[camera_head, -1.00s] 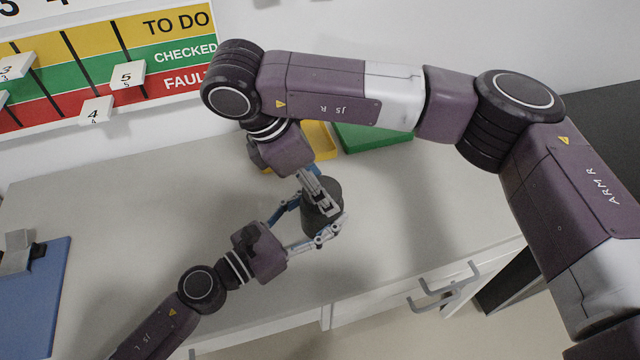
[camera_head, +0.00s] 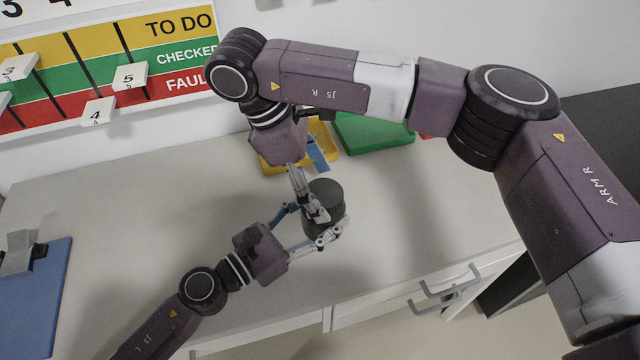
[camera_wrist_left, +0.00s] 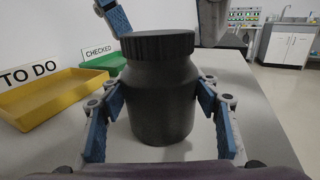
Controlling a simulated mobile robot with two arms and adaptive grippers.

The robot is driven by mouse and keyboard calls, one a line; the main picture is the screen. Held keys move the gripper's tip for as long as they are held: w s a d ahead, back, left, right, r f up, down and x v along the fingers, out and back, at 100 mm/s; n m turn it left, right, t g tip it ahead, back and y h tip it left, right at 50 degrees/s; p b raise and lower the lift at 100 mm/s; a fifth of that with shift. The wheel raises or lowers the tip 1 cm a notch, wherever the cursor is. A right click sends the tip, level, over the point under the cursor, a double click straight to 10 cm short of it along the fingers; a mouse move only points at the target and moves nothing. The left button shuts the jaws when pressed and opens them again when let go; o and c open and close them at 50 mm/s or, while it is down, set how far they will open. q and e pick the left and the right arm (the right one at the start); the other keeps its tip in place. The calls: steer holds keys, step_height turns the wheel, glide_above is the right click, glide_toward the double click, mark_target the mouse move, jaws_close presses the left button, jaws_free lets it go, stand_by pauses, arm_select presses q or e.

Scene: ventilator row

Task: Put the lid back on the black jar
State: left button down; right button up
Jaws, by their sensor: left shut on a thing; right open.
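The black jar (camera_wrist_left: 162,105) stands upright on the counter in the left wrist view. Its black ribbed lid (camera_wrist_left: 158,44) sits on its mouth and looks level; whether it is screwed tight I cannot tell. The jar with the lid on top (camera_head: 325,195) also shows in the head view, partly behind my right fingers. My left gripper (camera_head: 314,223) is shut around the jar's body, one blue-padded finger on each side. My right gripper (camera_head: 317,183) is open beside and above the lid, its fingers spread, with nothing between them. One right finger also shows at the top of the left wrist view.
A yellow tray (camera_wrist_left: 62,94) and a green tray (camera_wrist_left: 103,62) stand at the back of the counter. A blue clipboard (camera_head: 35,285) lies at the left. A status board (camera_head: 110,65) hangs on the wall. The counter (camera_head: 130,215) is clear left of the jar.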

steer(key=shift+r, duration=2.3)
steer(key=shift+c, duration=0.6)
